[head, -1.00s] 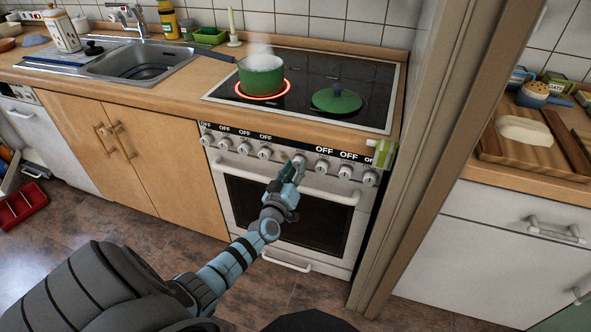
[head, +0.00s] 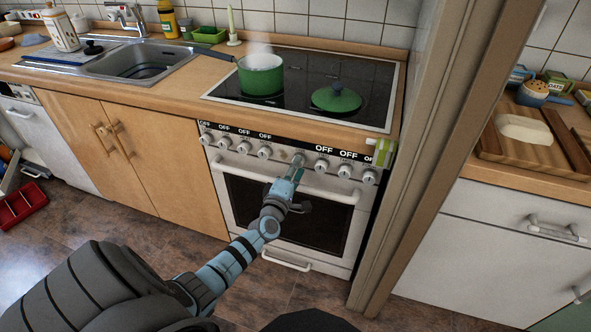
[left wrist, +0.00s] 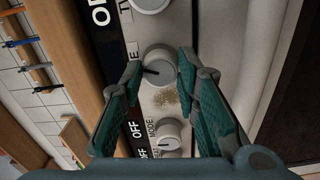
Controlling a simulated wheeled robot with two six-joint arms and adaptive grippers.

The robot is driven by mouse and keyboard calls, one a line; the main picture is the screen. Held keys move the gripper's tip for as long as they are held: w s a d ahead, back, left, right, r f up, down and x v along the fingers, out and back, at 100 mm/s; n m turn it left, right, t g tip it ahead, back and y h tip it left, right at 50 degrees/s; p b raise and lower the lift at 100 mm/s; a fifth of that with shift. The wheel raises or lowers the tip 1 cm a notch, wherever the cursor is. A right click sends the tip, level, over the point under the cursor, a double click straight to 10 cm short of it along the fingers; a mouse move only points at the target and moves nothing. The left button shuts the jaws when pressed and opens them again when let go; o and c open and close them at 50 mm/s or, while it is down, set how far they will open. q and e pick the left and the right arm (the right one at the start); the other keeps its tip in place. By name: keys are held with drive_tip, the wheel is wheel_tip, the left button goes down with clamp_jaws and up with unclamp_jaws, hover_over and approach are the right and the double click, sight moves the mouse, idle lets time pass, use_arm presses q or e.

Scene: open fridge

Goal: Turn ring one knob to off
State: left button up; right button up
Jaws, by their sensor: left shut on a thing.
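My left gripper (head: 298,168) is at the stove's row of knobs. In the left wrist view its two fingers (left wrist: 159,70) close in on both sides of a round pale knob (left wrist: 160,62). The knob's dark mark points left in that view, toward the black label strip. Its label is partly hidden by a finger; a letter E shows. A neighbouring knob (left wrist: 150,3) has a label starting "TW", and another (left wrist: 169,133) is labelled "MODE". A green pot (head: 261,76) steams on the cooktop (head: 315,72), with no red glow beneath it. My right gripper is not in view.
A green lid (head: 336,97) lies on the cooktop, right of the pot. The oven handle (head: 335,193) runs just below the knobs. A green and white item (head: 384,152) hangs at the counter's right edge, near a wooden post (head: 425,140).

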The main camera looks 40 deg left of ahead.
use_arm(q)
drive_tip(key=shift+n, duration=2.1)
drive_tip(key=o, duration=1.2)
drive_tip(key=shift+c, duration=0.2)
drive_tip(key=shift+s, duration=0.1)
drive_tip(key=v, duration=1.2)
